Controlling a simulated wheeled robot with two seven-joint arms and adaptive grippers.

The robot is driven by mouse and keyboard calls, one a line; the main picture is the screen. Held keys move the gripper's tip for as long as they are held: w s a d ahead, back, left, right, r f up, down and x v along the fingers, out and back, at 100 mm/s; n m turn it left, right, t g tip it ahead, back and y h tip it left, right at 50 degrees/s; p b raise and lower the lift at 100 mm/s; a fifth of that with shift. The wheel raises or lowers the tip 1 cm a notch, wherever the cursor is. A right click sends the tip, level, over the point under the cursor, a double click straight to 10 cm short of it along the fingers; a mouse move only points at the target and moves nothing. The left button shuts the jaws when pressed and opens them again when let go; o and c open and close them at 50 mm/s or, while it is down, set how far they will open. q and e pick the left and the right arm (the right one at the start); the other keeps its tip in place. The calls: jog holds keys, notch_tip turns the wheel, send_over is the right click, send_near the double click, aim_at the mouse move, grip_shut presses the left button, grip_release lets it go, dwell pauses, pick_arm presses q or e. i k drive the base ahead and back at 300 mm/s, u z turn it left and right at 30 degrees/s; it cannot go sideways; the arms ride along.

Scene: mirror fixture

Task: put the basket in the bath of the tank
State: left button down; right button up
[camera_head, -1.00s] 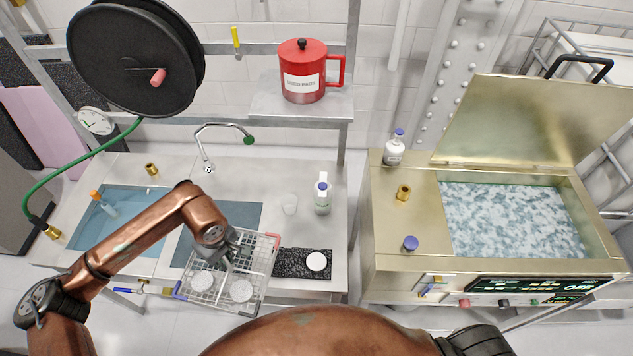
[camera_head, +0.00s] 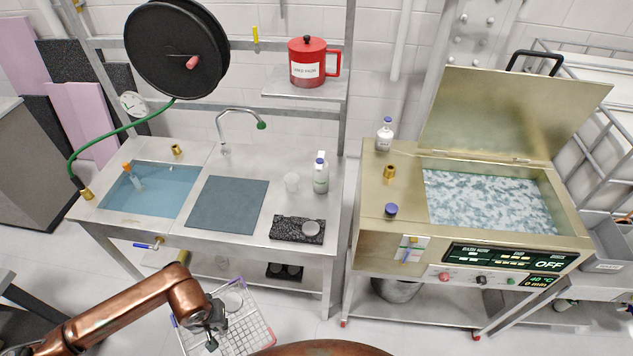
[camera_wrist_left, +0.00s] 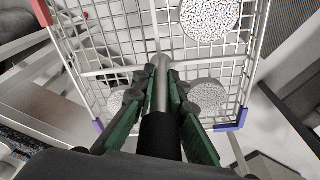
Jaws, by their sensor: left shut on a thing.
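The wire basket (camera_head: 252,334), with pale discs in it, hangs low in front of the bench in the head view. My left gripper (camera_head: 214,328) is over its left part. In the left wrist view, the gripper (camera_wrist_left: 160,78) is shut on the basket's handle, with the basket's wire mesh (camera_wrist_left: 118,32) and speckled discs (camera_wrist_left: 210,18) below. The gold tank (camera_head: 375,250) stands at the right with its lid (camera_head: 510,115) raised. Its bath (camera_head: 490,203) holds cloudy, pale blue liquid. My right gripper is not in view.
The steel bench (camera_head: 255,170) at the left carries a sink (camera_head: 155,192), a grey-blue mat (camera_head: 228,205), a bottle (camera_head: 320,178) and a black pad (camera_head: 290,230) with a disc. Floor in front is clear.

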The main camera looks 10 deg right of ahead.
aim_at(476, 220)
jog(key=z, duration=0.55)
jog(key=k, duration=0.75)
jog(key=z, duration=1.05)
jog(key=k, duration=0.6)
jog(key=z, duration=0.9)
jog(key=i, duration=1.45)
jog(key=u, duration=0.45)
